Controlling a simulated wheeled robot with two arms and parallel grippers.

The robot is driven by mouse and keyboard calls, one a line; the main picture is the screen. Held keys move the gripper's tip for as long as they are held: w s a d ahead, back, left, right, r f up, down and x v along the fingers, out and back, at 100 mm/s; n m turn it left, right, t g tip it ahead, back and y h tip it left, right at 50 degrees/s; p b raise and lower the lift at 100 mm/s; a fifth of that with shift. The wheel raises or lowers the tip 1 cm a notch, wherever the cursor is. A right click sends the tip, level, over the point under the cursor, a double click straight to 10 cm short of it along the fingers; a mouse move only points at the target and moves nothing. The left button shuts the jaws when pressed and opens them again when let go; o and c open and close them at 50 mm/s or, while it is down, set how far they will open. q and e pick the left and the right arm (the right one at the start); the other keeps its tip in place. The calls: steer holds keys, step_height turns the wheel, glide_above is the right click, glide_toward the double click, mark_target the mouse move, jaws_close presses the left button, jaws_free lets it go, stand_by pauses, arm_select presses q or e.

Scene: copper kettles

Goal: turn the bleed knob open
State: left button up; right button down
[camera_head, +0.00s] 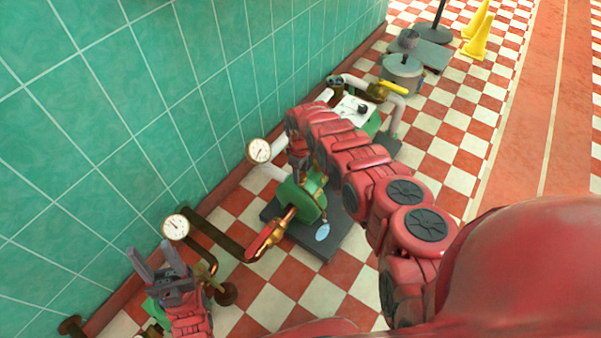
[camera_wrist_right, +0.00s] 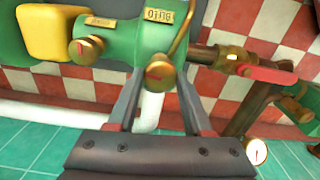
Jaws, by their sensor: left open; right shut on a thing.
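The bleed knob (camera_wrist_right: 160,73) is a round brass knob with a red mark. It sits on the green pump body (camera_wrist_right: 130,45), near a brass plate (camera_wrist_right: 159,16) with lettering shown upside down. My right gripper (camera_wrist_right: 160,82) is shut on this knob, with one finger on each side. In the head view the green pump (camera_head: 303,200) stands on a dark base, and my right gripper (camera_head: 299,165) reaches down to it, largely hidden by my arm. My left gripper (camera_head: 158,260) is open and empty at lower left, fingers pointing up.
A second brass knob (camera_wrist_right: 86,49) is beside the held one. A red-handled valve (camera_head: 263,239) sits on the brown pipe. Two gauges (camera_head: 259,151) (camera_head: 176,227) stand near the green tiled wall (camera_head: 120,100). Yellow floor signs (camera_head: 478,38) are far off; checkered floor is clear at right.

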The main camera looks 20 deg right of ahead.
mark_target(301, 175)
steer(key=shift+n, duration=1.1)
steer(key=shift+c, duration=1.5)
jaws_free()
steer(key=shift+r, duration=0.4)
step_height(301, 175, up, 17)
steer(key=p, duration=0.7)
steer(key=shift+f, duration=0.2)
